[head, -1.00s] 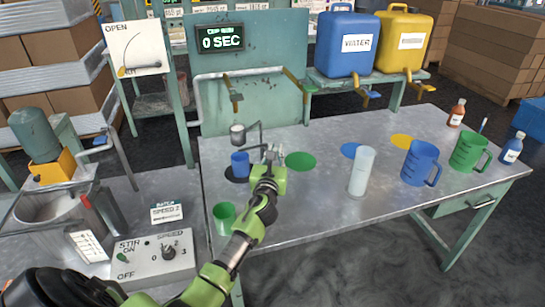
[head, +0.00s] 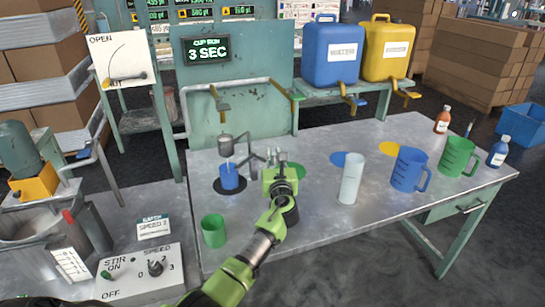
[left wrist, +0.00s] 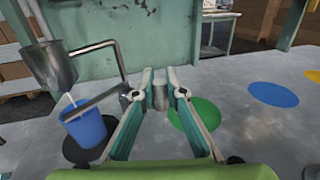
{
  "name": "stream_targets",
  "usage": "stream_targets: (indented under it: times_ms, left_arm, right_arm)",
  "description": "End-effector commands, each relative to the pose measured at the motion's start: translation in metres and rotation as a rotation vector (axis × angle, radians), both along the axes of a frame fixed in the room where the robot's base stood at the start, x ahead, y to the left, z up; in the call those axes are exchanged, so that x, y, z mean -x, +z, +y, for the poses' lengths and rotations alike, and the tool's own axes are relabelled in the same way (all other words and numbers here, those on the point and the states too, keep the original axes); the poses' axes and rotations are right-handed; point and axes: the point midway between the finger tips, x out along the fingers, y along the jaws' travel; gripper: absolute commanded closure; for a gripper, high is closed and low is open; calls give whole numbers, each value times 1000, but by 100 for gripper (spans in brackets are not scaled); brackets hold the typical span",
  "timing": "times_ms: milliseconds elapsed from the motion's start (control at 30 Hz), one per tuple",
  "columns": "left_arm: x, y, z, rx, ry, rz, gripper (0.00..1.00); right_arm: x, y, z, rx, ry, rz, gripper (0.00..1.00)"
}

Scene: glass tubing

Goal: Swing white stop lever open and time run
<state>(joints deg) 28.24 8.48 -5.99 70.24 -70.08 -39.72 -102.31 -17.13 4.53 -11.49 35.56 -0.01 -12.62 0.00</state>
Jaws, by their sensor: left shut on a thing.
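A small metal funnel cup (head: 226,145) hangs on a stand over a blue cup (head: 229,178). In the left wrist view a thin pale stream runs from the metal cup (left wrist: 50,66) into the blue cup (left wrist: 85,130). A grey bar (left wrist: 90,104) reaches leftward from the stand. My left gripper (head: 275,160) is right of the stand; its fingers (left wrist: 161,82) are shut on a pale grey upright grip (left wrist: 160,97), apparently the stop lever's. The lever's link to the stand is partly hidden. The timer (head: 207,50) reads 3 SEC. My right gripper is out of view.
A green cup (head: 214,232) stands at the near left of the table. A clear cylinder (head: 351,180), a blue jug (head: 410,170) and a green jug (head: 458,157) stand to the right. A green disc (left wrist: 194,118) lies beside the gripper.

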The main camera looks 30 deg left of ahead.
Motion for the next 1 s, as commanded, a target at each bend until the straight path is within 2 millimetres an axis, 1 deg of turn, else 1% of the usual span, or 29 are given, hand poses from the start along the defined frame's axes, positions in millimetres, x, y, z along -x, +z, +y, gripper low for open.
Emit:
stream_targets:
  times_ms: [33,367,400,433,467,700,833,933,1000]
  left_arm:
    - [-2,1,-2,0,-6,-2,100]
    - [-2,1,-3,0,-8,-3,100]
    - [-2,1,-3,0,-8,-3,81]
    - [-2,1,-3,0,-8,-3,73]
    - [-2,1,-3,0,-8,-2,71]
    - [-1,1,-1,0,-4,-1,71]
    - [1,0,-2,-1,-4,-1,71]
    - [7,0,-7,0,-5,-1,71]
    - [14,-1,-13,2,-6,-1,71]
  right_arm:
    - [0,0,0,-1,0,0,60]
    - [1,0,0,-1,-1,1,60]
    - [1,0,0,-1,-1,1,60]
    - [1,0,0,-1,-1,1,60]
    - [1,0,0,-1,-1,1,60]
    - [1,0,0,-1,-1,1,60]
    - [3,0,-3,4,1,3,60]
    - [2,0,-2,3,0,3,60]
    - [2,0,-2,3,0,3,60]
